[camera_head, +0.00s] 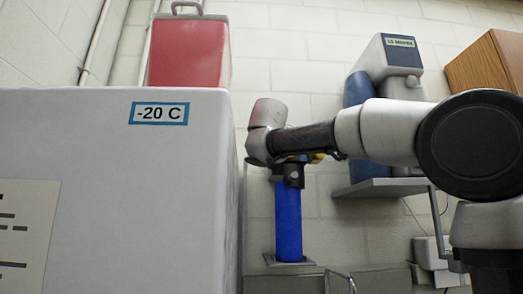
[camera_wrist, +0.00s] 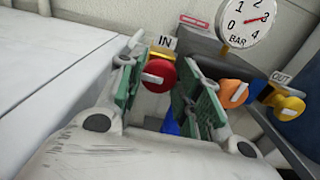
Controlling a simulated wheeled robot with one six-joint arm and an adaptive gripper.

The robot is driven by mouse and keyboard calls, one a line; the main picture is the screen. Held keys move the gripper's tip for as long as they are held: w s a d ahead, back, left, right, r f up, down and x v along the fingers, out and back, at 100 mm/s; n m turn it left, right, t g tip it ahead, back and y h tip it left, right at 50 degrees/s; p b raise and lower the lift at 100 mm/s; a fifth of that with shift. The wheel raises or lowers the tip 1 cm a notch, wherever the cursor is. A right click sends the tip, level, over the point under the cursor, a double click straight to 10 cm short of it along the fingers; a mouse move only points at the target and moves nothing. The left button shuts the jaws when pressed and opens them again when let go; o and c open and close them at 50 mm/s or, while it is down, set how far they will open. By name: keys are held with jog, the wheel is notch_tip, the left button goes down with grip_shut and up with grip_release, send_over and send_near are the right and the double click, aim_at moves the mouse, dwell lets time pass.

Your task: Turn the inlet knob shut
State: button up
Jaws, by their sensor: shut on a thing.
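The inlet knob (camera_wrist: 158,76) is round and red with a pale bar across its face, below a white "IN" label (camera_wrist: 166,42) in the wrist view. My gripper (camera_wrist: 163,64) has a green-padded finger on each side of the knob and is shut on it. The pale bar looks tilted, its right end lower. In the head view my wrist (camera_head: 268,132) is above a blue column (camera_head: 288,222), and the knob cannot be made out there.
A bar gauge (camera_wrist: 245,22) has its red needle toward the 3. An orange knob (camera_wrist: 233,94) and a yellow knob (camera_wrist: 289,107) near an "OUT" label (camera_wrist: 281,77) are to the right. A large white "-20 C" box (camera_head: 190,170) stands close on the left.

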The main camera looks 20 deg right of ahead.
jog(key=m, duration=1.7)
jog(key=shift+d+f, duration=0.2)
jog(key=shift+m, duration=0.4)
jog(key=o, duration=1)
jog(key=shift+s, duration=0.15)
jog(key=s+a, duration=0.2)
jog(key=s, duration=0.9)
jog(key=shift+s+a, duration=0.15)
jog(key=shift+s, duration=0.15)
